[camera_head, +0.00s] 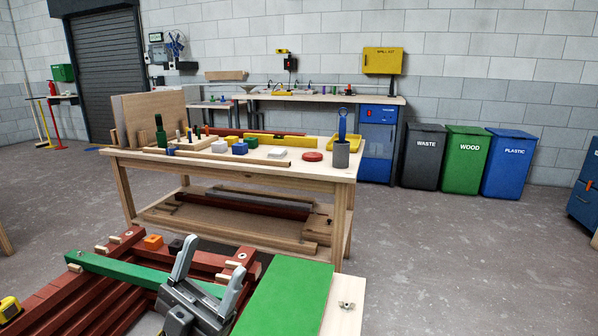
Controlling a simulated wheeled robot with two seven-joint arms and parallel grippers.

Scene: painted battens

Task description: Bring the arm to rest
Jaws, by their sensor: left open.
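My left gripper (214,254) is at the bottom middle, its two grey fingers pointing up and away in the picture. The fingers are apart, with nothing seen held between them. A green batten (118,267) lies across several dark red battens (75,300) at the lower left and runs behind the gripper. Whether the fingers touch it I cannot tell. A green board (290,295) lies just right of the gripper. My right gripper is not in view.
An orange block (153,242) and a yellow tool (9,308) are near the battens. A wooden workbench (250,172) with blocks and a grey cup (341,154) stands beyond. Three bins stand by the wall, including a green one (464,165). The floor (465,260) at right is clear.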

